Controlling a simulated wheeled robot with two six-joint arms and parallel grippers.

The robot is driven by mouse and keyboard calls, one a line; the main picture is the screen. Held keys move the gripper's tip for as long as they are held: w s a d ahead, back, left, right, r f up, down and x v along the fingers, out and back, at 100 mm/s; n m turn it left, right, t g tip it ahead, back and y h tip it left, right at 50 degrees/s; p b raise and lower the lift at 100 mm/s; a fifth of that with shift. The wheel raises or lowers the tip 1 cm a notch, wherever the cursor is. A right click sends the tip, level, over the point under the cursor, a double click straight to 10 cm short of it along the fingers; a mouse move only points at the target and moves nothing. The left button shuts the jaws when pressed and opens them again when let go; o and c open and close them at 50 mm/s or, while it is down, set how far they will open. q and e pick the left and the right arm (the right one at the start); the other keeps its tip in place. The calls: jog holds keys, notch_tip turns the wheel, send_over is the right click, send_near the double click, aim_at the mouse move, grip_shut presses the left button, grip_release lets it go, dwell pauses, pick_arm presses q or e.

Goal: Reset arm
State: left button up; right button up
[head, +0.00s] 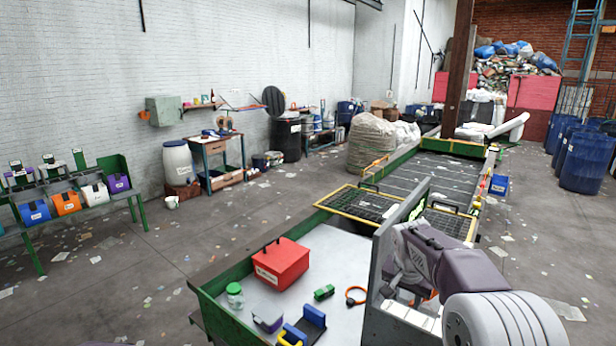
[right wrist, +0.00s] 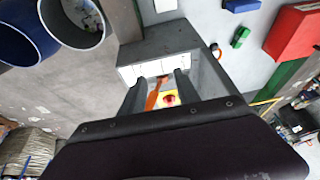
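My right arm (head: 455,262) reaches in from the lower right of the head view, beside an upright grey metal plate. Its fingers are mostly hidden there. In the right wrist view my right gripper (right wrist: 159,92) has its two dark fingers apart, with nothing clearly held between them. Beyond the fingers are a red knob on a yellow base (right wrist: 170,98) and a thin orange piece (right wrist: 152,101); I cannot tell whether they touch the fingers. My left gripper is not in view.
A green-edged sorting tray (head: 222,312) holds a red box (head: 281,263), a green-lidded jar (head: 235,295), a small green block (head: 324,292), an orange ring (head: 356,296) and blue-handled items (head: 313,318). A belt (head: 420,175) runs behind. Blue barrels (head: 587,160) stand at right; open floor lies left.

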jog(key=s+a+f+n+g+y, duration=0.1)
jog(key=s+a+f+n, duration=0.1)
jog(key=s+f, duration=0.3)
jog(key=s+a+f+n+g+b, duration=0.1)
jog(key=s+f, duration=0.4)
jog(key=s, duration=0.7)
jog(key=s+a+f+n+y+b, duration=0.1)
jog(key=s+a+f+n, duration=0.2)
jog(key=s, duration=0.5)
notch_tip(320, 180, down, 2)
jog(key=shift+s+a+f+n+g+y, duration=0.2)
jog(key=shift+a+n+g+y, duration=0.1)
jog(key=shift+a+n+g, duration=0.15)
jog(key=shift+d, duration=0.1)
